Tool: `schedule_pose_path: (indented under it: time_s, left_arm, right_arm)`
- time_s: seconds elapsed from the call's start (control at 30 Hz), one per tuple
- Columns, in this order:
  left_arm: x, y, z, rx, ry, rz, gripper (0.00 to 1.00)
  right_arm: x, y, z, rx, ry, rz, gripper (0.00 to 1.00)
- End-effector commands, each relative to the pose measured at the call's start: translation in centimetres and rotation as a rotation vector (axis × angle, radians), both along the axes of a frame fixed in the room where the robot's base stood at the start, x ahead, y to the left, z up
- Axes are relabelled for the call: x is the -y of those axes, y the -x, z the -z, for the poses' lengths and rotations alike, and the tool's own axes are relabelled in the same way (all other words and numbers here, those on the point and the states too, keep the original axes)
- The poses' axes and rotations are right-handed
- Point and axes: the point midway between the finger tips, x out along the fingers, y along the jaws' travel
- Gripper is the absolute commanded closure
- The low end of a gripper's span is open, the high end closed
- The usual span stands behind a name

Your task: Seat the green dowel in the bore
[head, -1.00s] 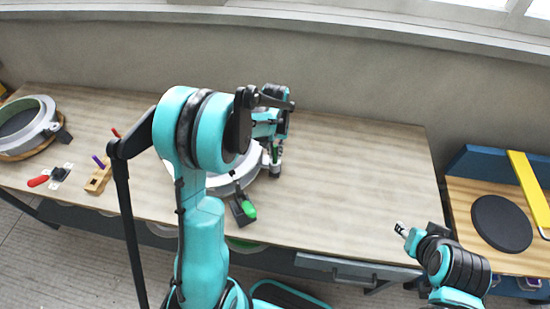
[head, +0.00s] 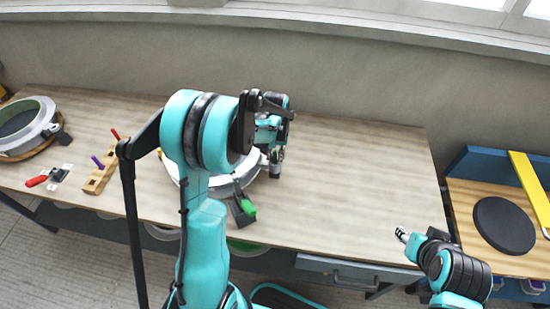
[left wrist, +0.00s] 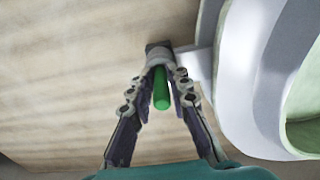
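The green dowel (left wrist: 161,90) shows in the left wrist view between the two fingers of my left gripper (left wrist: 161,76), one end pointing back towards the palm. The fingertips come together on it and look shut on it. Its far end meets a grey lug (left wrist: 158,54) beside the pale mould ring (left wrist: 232,75). The bore mouth is hidden, so I cannot tell how deep the dowel sits. In the head view my left gripper (head: 276,158) points down at the right side of the mould ring (head: 220,181). My right gripper (head: 402,234) hangs near the front edge, too small to read.
A clamp with a green handle (head: 249,210) stands at the ring's front. Left are a wooden block (head: 99,181) with a purple peg, a red-handled clamp (head: 37,181) and another round mould (head: 40,122). The table (head: 350,185) is clear right of the ring.

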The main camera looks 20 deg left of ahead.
Motion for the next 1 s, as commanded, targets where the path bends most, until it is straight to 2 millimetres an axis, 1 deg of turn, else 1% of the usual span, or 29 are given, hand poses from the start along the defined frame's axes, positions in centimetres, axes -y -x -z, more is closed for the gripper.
schedule_pose_path:
  time_s: [0.03, 0.07, 0.87, 1.0]
  left_arm:
    - [0.4, 0.7, 1.2, -0.014, 0.009, 0.003, 0.67]
    - [0.4, 0.7, 1.2, -0.014, 0.009, 0.003, 0.67]
    - [0.1, 0.5, 0.8, -0.008, 0.002, 0.000, 0.67]
    - [0.2, 0.5, 0.1, -0.007, 0.003, 0.001, 0.67]
  right_arm:
    - [0.0, 0.0, 0.5, 0.000, 0.000, 0.000, 0.60]
    - [0.0, 0.0, 0.5, 0.000, 0.000, 0.000, 0.60]
    - [0.0, 0.0, 0.2, 0.000, 0.000, 0.000, 0.60]
    - [0.0, 0.0, -0.4, 0.000, 0.000, 0.000, 0.60]
